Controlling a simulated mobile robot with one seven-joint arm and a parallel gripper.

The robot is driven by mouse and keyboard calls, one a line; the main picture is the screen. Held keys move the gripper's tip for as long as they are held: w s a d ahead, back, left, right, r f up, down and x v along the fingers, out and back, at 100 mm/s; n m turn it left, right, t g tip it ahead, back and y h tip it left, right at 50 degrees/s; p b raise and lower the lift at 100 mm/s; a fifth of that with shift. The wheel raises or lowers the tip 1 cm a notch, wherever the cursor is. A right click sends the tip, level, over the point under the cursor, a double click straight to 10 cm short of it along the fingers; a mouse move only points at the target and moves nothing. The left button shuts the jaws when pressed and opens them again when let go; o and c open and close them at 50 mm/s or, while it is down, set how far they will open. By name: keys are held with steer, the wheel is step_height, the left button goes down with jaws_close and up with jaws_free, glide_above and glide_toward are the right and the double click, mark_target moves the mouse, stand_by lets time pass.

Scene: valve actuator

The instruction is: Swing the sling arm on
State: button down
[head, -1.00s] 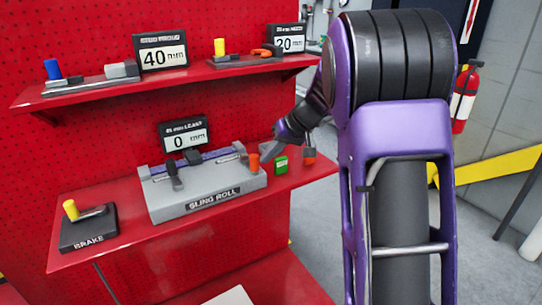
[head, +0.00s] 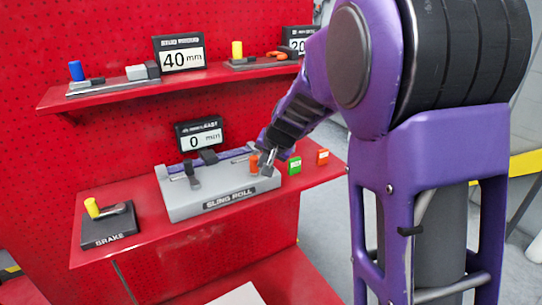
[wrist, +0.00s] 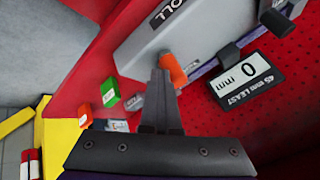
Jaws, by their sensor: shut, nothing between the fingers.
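The grey SLING ROLL unit (head: 205,195) sits on the lower red shelf. An upright orange handle (head: 254,163) stands at its right end, probably the sling arm's grip; it also shows in the wrist view (wrist: 175,70). My gripper (head: 267,165) is shut and empty. Its fingertips are close beside the orange handle, on its right in the head view. In the wrist view the closed fingers (wrist: 163,78) overlap the handle's edge; I cannot tell whether they touch. A dark lever (head: 190,173) stands on the unit's left part. The display (head: 200,137) behind reads 0 mm.
A green block (head: 295,165) and an orange block (head: 323,157) stand right of the unit. The BRAKE box (head: 108,225) with a yellow handle is at the left. An upper shelf (head: 130,85) holds other devices and a 40 mm display (head: 180,55).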

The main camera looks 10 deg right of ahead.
steer(key=shift+w+a+p, duration=0.1)
steer(key=shift+a+p, duration=0.45)
steer(key=shift+a, duration=0.55)
steer(key=shift+w+a+p, duration=0.2)
steer(key=shift+a+p, duration=0.05)
steer(key=shift+a, duration=0.3)
steer(key=shift+w+a+p, duration=0.15)
steer(key=shift+a+p, duration=0.05)
steer(key=shift+a, duration=0.3)
steer(key=shift+w+a+p, duration=0.4)
steer(key=shift+w+a, duration=0.1)
steer(key=shift+a, duration=0.3)
steer(key=shift+w+a+p, duration=0.35)
steer(key=shift+w+a, duration=0.25)
steer(key=shift+a, duration=0.05)
